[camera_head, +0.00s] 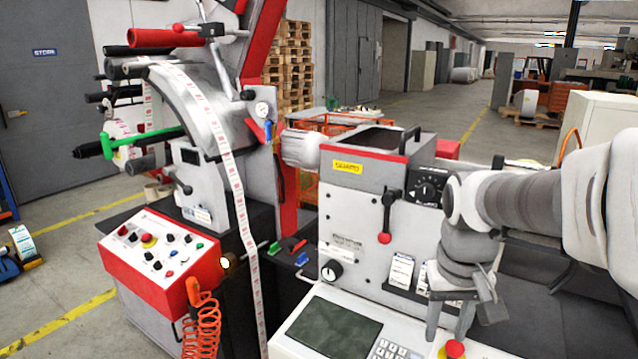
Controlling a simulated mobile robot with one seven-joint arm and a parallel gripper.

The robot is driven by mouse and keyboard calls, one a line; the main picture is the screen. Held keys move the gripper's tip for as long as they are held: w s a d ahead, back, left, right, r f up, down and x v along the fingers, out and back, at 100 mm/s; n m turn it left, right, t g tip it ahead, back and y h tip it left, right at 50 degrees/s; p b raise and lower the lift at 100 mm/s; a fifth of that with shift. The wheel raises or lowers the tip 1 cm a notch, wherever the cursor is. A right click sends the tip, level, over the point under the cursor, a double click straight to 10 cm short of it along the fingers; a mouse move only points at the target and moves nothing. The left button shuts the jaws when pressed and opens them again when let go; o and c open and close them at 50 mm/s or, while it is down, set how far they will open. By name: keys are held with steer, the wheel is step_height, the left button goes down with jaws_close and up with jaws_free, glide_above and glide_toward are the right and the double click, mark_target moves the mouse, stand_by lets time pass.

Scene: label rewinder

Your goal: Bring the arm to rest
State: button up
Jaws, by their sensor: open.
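My arm reaches in from the right edge of the head view and bends down at a grey wrist. My gripper (450,325) hangs at its end, pointing down in front of the grey machine cabinet (345,240). Its two grey fingers are apart, with nothing seen between them. A red button on a yellow base (452,351) shows just below the fingertips. I cannot tell whether the fingers touch it or only overlap it in the picture.
A red-edged control panel (155,255) and the label rewinder with its printed web (228,170) stand at the left. A screen (325,330) with a keypad lies at the front. A red-knobbed lever (384,237) juts from the cabinet, left of my gripper. Open floor extends behind.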

steer(key=s+a+r+n+t, duration=0.1)
steer(key=s+a+r+t, duration=0.2)
steer(key=s+a, duration=0.3)
steer(key=s+t, duration=0.1)
steer(key=s, duration=0.3)
steer(key=shift+a+y, duration=0.25)
steer(key=shift+y, duration=0.15)
steer(key=shift+r, duration=0.1)
